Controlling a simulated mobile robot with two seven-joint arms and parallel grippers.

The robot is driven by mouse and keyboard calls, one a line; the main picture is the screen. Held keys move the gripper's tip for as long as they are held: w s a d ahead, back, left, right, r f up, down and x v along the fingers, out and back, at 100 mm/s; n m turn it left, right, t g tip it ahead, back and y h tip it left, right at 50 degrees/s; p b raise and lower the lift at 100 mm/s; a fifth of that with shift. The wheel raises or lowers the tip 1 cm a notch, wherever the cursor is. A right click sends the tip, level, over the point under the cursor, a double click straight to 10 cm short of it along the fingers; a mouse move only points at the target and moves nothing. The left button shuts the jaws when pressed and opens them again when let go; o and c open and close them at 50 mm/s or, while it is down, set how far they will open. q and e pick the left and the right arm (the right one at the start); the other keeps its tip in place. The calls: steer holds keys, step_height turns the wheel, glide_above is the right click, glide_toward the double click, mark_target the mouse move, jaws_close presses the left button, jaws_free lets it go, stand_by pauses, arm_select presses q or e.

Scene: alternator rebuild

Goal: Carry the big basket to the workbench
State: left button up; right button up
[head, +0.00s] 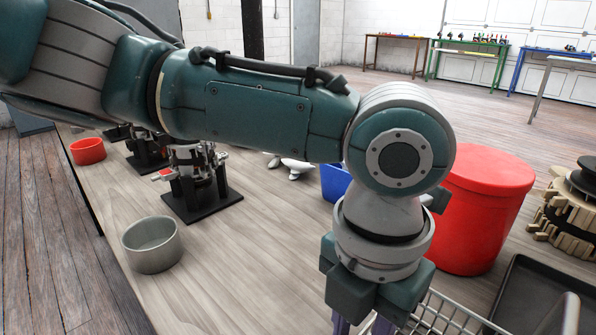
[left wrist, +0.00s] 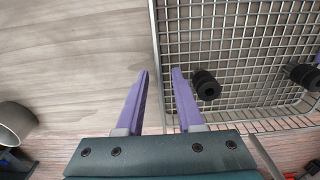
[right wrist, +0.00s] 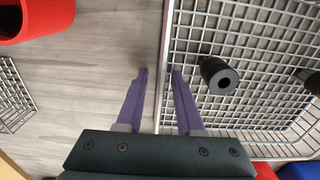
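The wire basket (head: 450,318) shows only in part at the bottom of the head view, on a light wood tabletop (head: 255,265). Its mesh fills the right side of the left wrist view (left wrist: 255,50) and of the right wrist view (right wrist: 270,50). Black hollow cylinders (left wrist: 206,85) lie inside it. My left gripper (left wrist: 161,72) is open, with a basket rim running between its fingers. My right gripper (right wrist: 160,72) is open around another stretch of rim, with gaps beside both fingers. In the head view my left arm hides much of the table, and my right gripper does not show.
A red bin (head: 485,205), a dark tray (head: 525,295) and a blue bin (head: 333,180) stand near the basket. A grey bowl (head: 152,250) and black-based fixtures (head: 205,205) stand on the left. A smaller wire basket (right wrist: 12,98) shows in the right wrist view. Other tables (head: 470,48) stand far back.

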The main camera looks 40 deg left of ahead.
arm_select(q)
steer(key=shift+r, duration=0.1)
arm_select(e)
steer(key=shift+r, duration=0.1)
step_height(320, 180, up, 12)
steer(key=shift+f, duration=0.1)
arm_select(q)
step_height(320, 180, up, 12)
stand_by(0.4)
stand_by(0.4)
